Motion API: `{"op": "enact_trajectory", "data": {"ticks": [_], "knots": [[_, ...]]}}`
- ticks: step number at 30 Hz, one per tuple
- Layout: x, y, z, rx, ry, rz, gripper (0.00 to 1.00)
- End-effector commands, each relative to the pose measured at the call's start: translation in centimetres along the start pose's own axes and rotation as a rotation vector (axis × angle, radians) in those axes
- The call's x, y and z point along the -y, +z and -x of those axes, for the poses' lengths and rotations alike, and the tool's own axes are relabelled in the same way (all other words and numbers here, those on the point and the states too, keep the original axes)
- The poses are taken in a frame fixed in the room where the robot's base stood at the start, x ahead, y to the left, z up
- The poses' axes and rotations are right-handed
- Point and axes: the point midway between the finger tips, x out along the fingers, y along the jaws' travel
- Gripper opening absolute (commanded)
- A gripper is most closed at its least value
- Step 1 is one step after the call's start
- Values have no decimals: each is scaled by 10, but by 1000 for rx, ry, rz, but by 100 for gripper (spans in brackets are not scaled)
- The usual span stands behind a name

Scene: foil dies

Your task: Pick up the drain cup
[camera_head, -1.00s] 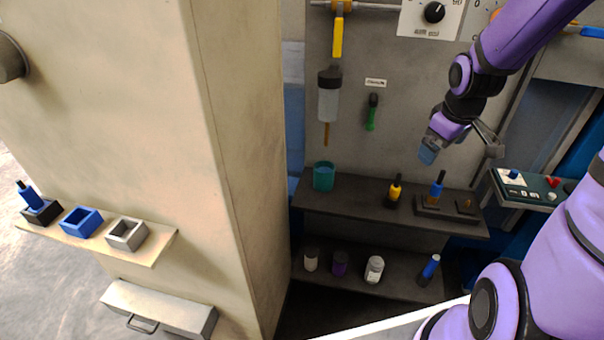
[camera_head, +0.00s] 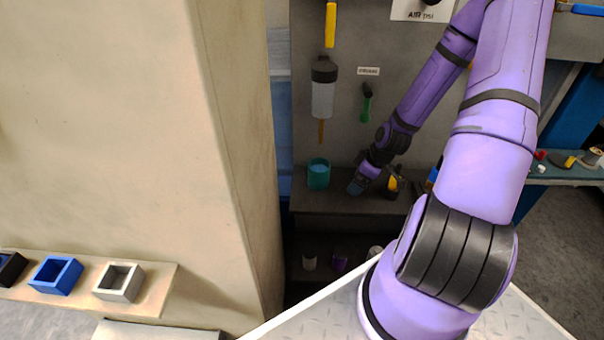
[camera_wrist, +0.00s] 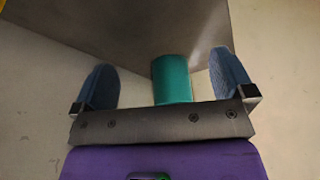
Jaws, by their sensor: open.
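The drain cup looks to be the teal cup (camera_head: 319,175) standing upright on the dark upper shelf, below the hanging clear bottle. It also shows in the wrist view (camera_wrist: 171,80), between the two blue fingers, its lower part hidden by the gripper body. My gripper (camera_head: 356,187) is just right of the cup in the head view, with a small gap. My gripper's fingers (camera_wrist: 168,82) are spread wide, one on each side of the cup in the wrist view. I cannot tell whether either finger touches it.
The clear bottle (camera_head: 322,98) hangs with its spout over the cup. A yellow-and-black item (camera_head: 391,184) stands right of my gripper on the dark shelf (camera_head: 330,204). Small jars (camera_head: 310,262) sit on the shelf below. A beige pillar (camera_head: 215,120) rises at the left.

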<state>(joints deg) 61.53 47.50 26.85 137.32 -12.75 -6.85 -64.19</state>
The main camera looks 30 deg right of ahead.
Motion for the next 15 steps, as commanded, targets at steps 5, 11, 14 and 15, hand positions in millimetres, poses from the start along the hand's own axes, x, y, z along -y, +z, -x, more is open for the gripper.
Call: {"op": "enact_trajectory", "data": {"ticks": [5, 11, 14, 15], "knots": [[0, -1, -9, -18, -1, 3, 100], [1, -28, -19, -18, -1, 6, 100], [1, -43, -25, -17, -1, 5, 100], [1, -48, -27, -17, -1, 4, 100]]}}
